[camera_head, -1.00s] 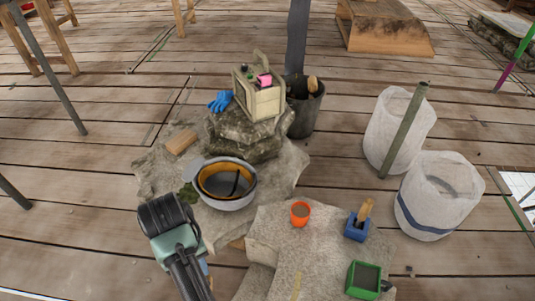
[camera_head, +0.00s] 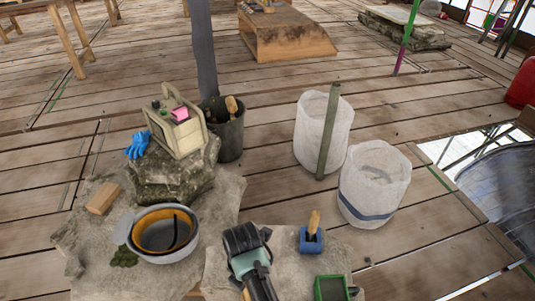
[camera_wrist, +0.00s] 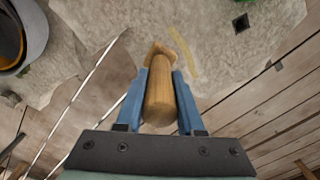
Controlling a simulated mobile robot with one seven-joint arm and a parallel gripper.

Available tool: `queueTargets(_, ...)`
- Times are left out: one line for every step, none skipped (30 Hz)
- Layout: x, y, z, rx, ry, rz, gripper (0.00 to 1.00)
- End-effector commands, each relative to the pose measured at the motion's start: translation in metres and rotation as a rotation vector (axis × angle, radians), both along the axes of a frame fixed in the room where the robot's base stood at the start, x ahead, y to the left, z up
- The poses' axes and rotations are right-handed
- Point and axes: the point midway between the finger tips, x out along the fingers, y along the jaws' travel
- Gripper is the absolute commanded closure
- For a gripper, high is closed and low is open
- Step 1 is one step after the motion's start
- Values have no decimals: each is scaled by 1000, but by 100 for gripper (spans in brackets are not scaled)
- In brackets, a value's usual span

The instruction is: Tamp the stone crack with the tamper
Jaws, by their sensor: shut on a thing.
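My gripper (camera_wrist: 159,92) has blue fingers shut on a wooden tool (camera_wrist: 160,100), which looks like the tamper, with a round handle and a wider wooden end. In the head view my arm is over the front stone slab (camera_head: 215,270). A yellowish strip (camera_wrist: 185,52), apparently the stone crack, runs along the slab (camera_wrist: 205,25) just beyond the tool in the wrist view. The tool appears above the slab, beside the strip; I cannot tell whether it touches. In the head view the tool is mostly hidden by my arm.
A blue holder (camera_head: 311,240) with a wooden handle and a green tray (camera_head: 331,288) stand on the slab's right side. A grey bowl (camera_head: 180,257) is left. A jerrycan (camera_head: 178,128) sits on rock behind. White sacks (camera_head: 375,185) stand right. A small dark square (camera_wrist: 241,22) marks the slab.

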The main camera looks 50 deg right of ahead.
Motion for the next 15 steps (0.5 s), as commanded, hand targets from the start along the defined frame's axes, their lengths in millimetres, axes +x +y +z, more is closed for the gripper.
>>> queueTargets(-8,-9,-5,2,2,67,100)
queueTargets(-11,-13,-7,2,2,109,100)
queueTargets(-15,-17,-10,3,1,164,100)
queueTargets(-18,-20,-12,3,2,200,100)
queueTargets(-20,-23,-13,4,1,233,100)
queueTargets(-23,-26,-15,5,0,272,100)
queueTargets(-25,-28,-16,5,-1,297,100)
queueTargets(-26,-30,-17,5,-1,319,100)
queueTargets(-28,-31,-19,5,-1,343,100)
queueTargets(-29,-32,-19,5,-1,359,100)
queueTargets(-29,-33,-20,5,-1,369,100)
queueTargets(-30,-34,-21,6,-1,380,100)
queueTargets(-30,-34,-22,6,-1,385,100)
queueTargets(-31,-34,-23,6,-1,388,100)
queueTargets(-31,-34,-24,6,-1,390,100)
